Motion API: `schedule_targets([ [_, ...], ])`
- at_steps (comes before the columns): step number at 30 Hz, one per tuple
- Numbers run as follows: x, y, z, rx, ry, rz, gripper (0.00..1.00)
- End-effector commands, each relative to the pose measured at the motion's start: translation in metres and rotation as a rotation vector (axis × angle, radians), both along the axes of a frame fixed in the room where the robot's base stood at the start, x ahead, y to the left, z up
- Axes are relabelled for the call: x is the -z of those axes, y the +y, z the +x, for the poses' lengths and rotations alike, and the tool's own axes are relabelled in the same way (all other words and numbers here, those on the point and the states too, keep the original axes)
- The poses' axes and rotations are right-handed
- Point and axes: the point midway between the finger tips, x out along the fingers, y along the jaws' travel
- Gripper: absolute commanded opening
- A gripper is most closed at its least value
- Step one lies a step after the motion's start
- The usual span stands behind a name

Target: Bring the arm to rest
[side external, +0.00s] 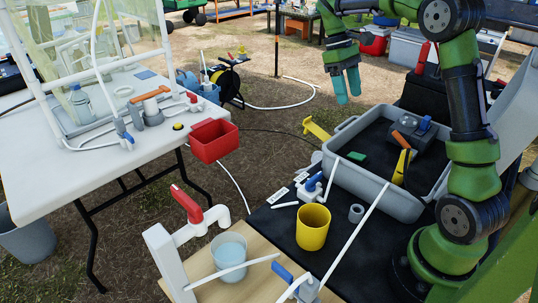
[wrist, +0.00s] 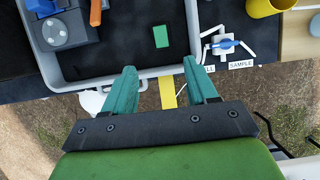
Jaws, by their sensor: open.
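My gripper (side external: 347,85) hangs in the air above the far left edge of the grey tray, with nothing between its teal fingers. In the wrist view my gripper (wrist: 163,88) shows its two fingers spread apart and empty. My green and black arm bends up from its base at the right of the side view and reaches over to the left. The fingers point down, apart from the tray and everything in it.
The grey tray (side external: 340,172) on the black mat holds a dark grey device (side external: 417,135) and a green block (side external: 357,157). A yellow cup (side external: 313,228), valves and tubing lie nearer. A white table (side external: 40,180) with a red bin (side external: 214,141) stands left.

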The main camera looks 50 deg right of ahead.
Motion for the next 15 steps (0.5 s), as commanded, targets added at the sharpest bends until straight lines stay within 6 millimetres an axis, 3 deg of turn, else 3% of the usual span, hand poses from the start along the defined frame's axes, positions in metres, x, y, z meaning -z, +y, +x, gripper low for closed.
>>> schedule_targets([
  [11,0.000,-0.002,0.001,0.020,-0.005,-0.018,0.57],
  [15,0.017,-0.004,0.003,0.071,-0.040,-0.058,0.57],
])
